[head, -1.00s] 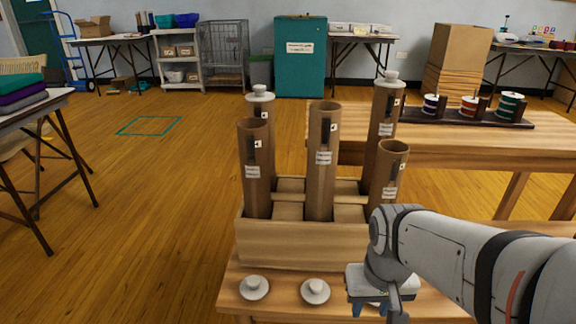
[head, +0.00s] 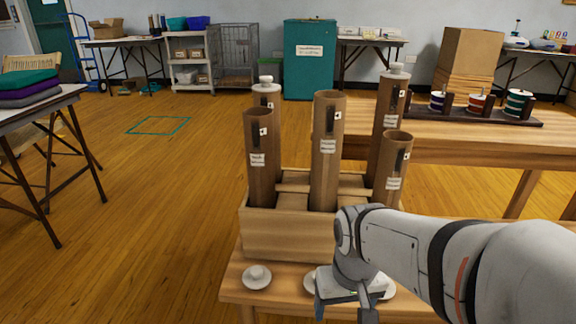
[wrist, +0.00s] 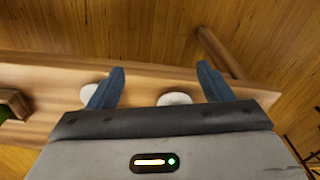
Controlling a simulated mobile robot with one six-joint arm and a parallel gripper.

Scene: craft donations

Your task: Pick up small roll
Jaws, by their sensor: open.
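No thing is clearly marked as the small roll, and the labels are too small to read. Several brown cardboard tubes stand upright in a wooden crate (head: 290,223); the shortest tube (head: 393,165) is at the right front. Two back tubes wear white caps. Three striped spools, one green and white (head: 517,103), stand on a dark rack (head: 470,113) at the right. My gripper (head: 345,305) is open in front of the crate, low over the bench, its fingers pointing down. In the wrist view my gripper (wrist: 161,72) shows empty, fingers spread above the bench edge.
White knobbed lids lie on the wooden bench (head: 233,290): one at left (head: 257,277), others partly hidden by my gripper. Two pale discs also show in the wrist view (wrist: 174,99). A second wooden table (head: 440,147) stands behind at right.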

